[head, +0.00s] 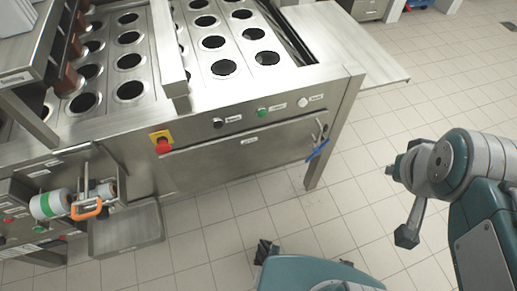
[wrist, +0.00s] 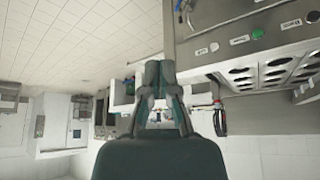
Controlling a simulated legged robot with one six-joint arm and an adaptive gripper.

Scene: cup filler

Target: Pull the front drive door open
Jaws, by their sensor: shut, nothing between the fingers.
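The front drive door (head: 235,162) is a flat steel panel in the front of the machine, below a row of buttons. It looks shut, flush with the frame. A blue handle (head: 317,150) sits at its right end, near the machine's corner leg. In the wrist view, which looks upside down, the door (wrist: 240,12) is at the upper right and the blue handle (wrist: 180,18) at the top. My gripper (wrist: 155,72) is shut and empty in the wrist view, apart from the handle. In the head view my arm is at the right, clear of the machine.
A red emergency stop (head: 163,145) on a yellow plate and a green button (head: 262,112) are above the door. An open steel tray (head: 125,230) and an orange handle (head: 88,210) project at the left. A side shelf (head: 345,45) juts out behind.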

